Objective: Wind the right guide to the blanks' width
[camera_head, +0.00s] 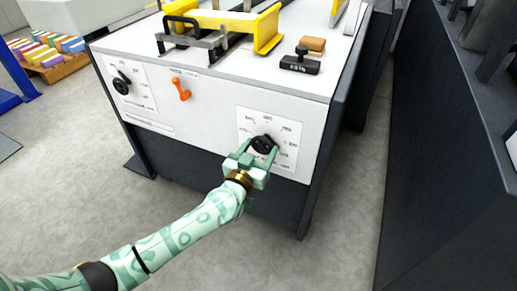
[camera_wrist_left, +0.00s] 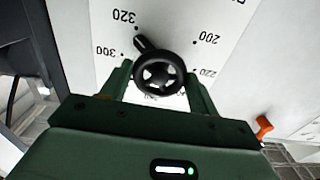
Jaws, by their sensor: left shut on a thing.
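A black handwheel (camera_head: 264,144) sits on the right white dial plate (camera_head: 283,160) on the machine's front. My left gripper (camera_head: 262,156) is shut on this handwheel, with a finger on either side of its rim. In the left wrist view the handwheel (camera_wrist_left: 159,73) has a spoked face and a pointer (camera_wrist_left: 142,43) near the 320 mark. The numbers appear upside down there, with 300, 200 and 220 also readable. Yellow guide parts (camera_head: 268,32) stand on the machine's top; which one this wheel moves cannot be told. My right gripper is not in view.
A second black knob (camera_head: 122,86) is on the left dial plate, with an orange lever (camera_head: 181,89) between the dials. A black block (camera_head: 300,64) and a brown one (camera_head: 313,45) lie on top. A dark cabinet (camera_head: 440,150) stands at right, across clear floor.

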